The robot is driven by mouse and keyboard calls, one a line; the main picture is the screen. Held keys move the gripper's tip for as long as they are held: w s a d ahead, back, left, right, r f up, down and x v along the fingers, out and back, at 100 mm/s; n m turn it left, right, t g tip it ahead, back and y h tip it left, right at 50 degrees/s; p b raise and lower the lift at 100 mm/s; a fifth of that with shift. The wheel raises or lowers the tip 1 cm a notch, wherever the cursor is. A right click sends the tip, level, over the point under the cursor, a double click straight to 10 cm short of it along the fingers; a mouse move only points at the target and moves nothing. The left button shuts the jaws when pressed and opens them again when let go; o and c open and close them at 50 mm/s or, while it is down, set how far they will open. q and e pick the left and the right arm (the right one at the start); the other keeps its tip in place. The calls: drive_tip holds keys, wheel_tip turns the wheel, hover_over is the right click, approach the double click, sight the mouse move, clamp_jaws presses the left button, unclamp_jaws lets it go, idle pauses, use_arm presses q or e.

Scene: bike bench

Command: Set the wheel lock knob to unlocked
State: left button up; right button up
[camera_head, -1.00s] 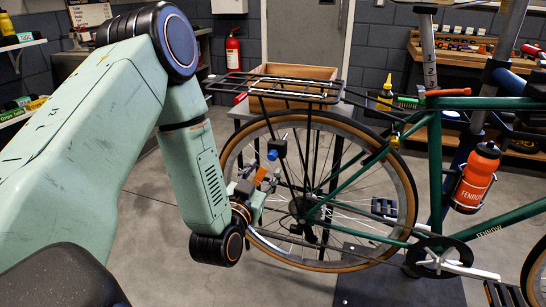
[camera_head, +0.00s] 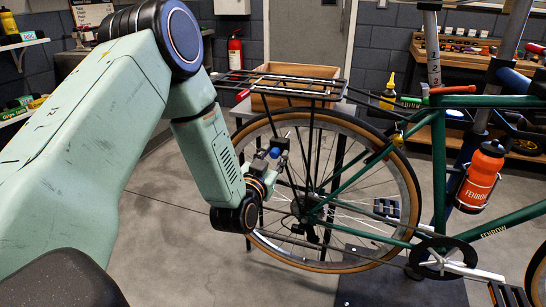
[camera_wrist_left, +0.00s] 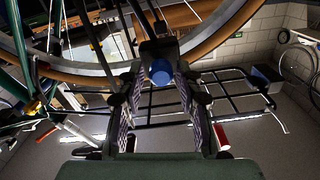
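The blue knob (camera_head: 275,153) is on a dark mount beside the bicycle's rear wheel (camera_head: 408,190), below the rack. My left gripper (camera_head: 279,148) is at the knob and partly covers it. In the left wrist view the round end of the blue knob (camera_wrist_left: 161,72) shows between the tips of my left gripper (camera_wrist_left: 157,84). The two fingers stand apart, one on each side of it, and I see no clear contact. The knob's markings are too small or hidden to read. My right gripper is not in view.
The black rear rack (camera_head: 285,84) is just above my left gripper. Wheel spokes and the rim are close behind it. A wooden box (camera_head: 297,72) stands behind the rack. The green frame (camera_head: 437,165) with an orange bottle (camera_head: 481,176) is to the right.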

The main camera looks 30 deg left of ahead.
use_arm(q)
clamp_jaws()
drive_tip(key=shift+s, duration=0.1)
